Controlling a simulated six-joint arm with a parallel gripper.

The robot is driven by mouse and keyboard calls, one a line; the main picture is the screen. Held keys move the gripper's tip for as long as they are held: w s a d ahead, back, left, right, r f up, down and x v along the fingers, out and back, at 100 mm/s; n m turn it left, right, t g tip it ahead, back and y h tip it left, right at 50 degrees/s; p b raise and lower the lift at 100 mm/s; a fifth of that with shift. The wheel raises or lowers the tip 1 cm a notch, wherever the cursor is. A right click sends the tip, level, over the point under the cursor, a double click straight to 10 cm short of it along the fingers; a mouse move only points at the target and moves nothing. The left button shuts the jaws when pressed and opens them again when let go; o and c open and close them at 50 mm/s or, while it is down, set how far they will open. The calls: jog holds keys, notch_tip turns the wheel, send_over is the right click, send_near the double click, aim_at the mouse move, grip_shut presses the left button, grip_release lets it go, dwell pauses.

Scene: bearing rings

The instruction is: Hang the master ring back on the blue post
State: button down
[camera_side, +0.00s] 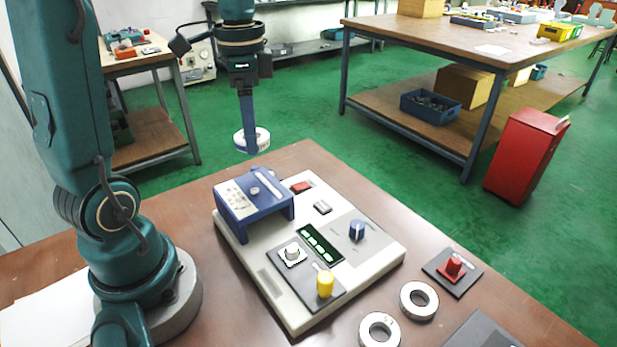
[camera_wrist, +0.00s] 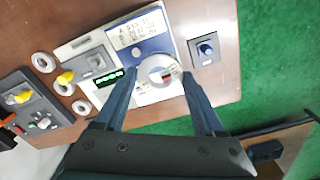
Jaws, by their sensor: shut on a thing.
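My gripper (camera_side: 249,148) is shut on the master ring (camera_side: 262,139), a pale ring, and holds it in the air above the far end of the gauge. In the wrist view the master ring (camera_wrist: 146,76) sits between the two fingertips (camera_wrist: 160,76), and something red shows through its hole. The blue post (camera_wrist: 206,47) stands bare on a small grey plate (camera_wrist: 197,61), right of and above the ring in that view. I cannot make out this plate in the side view. The ring is clear of the post.
The white gauge (camera_side: 375,262) carries a raised blue bridge (camera_side: 283,207), a blue knob (camera_side: 357,230) and a yellow knob (camera_side: 325,285). Loose steel rings (camera_side: 418,300) and a red post (camera_side: 454,267) on a dark plate lie to its right. The table's far edge is near.

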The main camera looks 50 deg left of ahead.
aim_at(255, 167)
jog(key=shift+n, duration=0.4)
jog(key=w+a+f, duration=0.1)
jog(key=a+f, duration=0.1)
jog(key=a, duration=0.1)
jog(key=w+a+f, duration=0.2)
jog(key=a, duration=0.1)
jog(key=w+a+f, duration=0.1)
jog(key=a+f, duration=0.1)
jog(key=a, duration=0.1)
jog(key=shift+w+a+f, duration=0.3)
jog(key=shift+a+f, duration=0.05)
jog(key=shift+s+a+f, duration=0.1)
jog(key=shift+s+f, duration=0.05)
jog(key=shift+f, duration=2.15)
jog(key=shift+f, duration=0.35)
jog(key=shift+f, duration=0.6)
jog(key=shift+f, duration=0.75)
grip_release()
